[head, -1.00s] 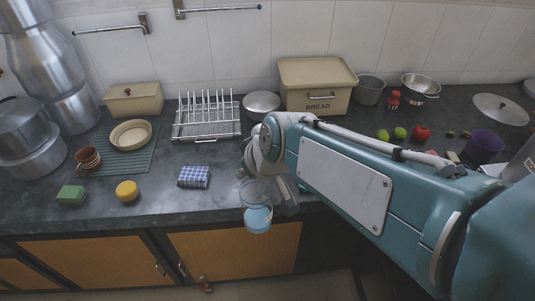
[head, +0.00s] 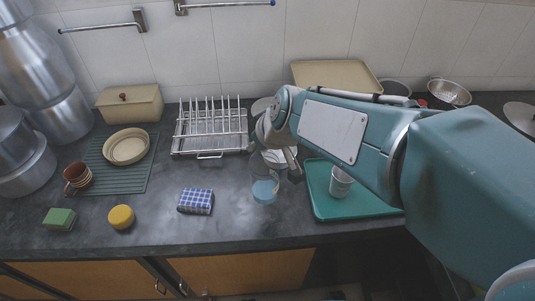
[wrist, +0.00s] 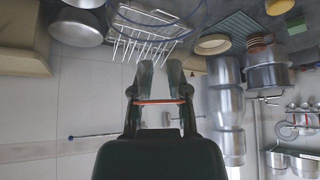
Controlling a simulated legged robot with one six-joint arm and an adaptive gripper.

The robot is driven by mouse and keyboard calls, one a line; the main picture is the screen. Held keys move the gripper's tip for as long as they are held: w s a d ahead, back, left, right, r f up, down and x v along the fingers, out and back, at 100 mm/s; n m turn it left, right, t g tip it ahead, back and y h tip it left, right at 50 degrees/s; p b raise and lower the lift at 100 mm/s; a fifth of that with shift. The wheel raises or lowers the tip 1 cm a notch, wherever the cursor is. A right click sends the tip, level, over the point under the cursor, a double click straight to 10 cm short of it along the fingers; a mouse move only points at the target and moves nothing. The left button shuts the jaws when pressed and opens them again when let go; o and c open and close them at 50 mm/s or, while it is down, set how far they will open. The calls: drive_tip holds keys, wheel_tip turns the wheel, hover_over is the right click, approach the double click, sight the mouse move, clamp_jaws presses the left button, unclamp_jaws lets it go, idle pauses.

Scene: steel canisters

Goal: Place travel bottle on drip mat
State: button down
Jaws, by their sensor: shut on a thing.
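The travel bottle (head: 265,190) looks clear with a light blue lower part, in the head view. My gripper (head: 274,156) is shut on its upper part and holds it above the counter, right of the blue checked cloth. In the wrist view my gripper's fingers (wrist: 160,70) show, with a faint clear outline and blue arc of the bottle (wrist: 180,30) beyond them. The drip mat (head: 127,181) is a dark green ribbed sheet at the left of the counter. A cream bowl (head: 127,146) and stacked brown cups (head: 77,178) stand on it.
The checked cloth (head: 195,201), yellow round item (head: 121,217) and green sponge (head: 60,219) lie along the front. A dish rack (head: 210,140) stands behind. A teal tray (head: 330,209) with a white cup is on the right. The mat's front right part is bare.

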drive_tip(key=w+d+f, duration=0.2)
drive_tip(key=w+f, duration=0.7)
drive_tip(key=f, duration=0.2)
drive_tip(key=shift+d, duration=0.1)
drive_tip(key=c, duration=0.6)
unclamp_jaws()
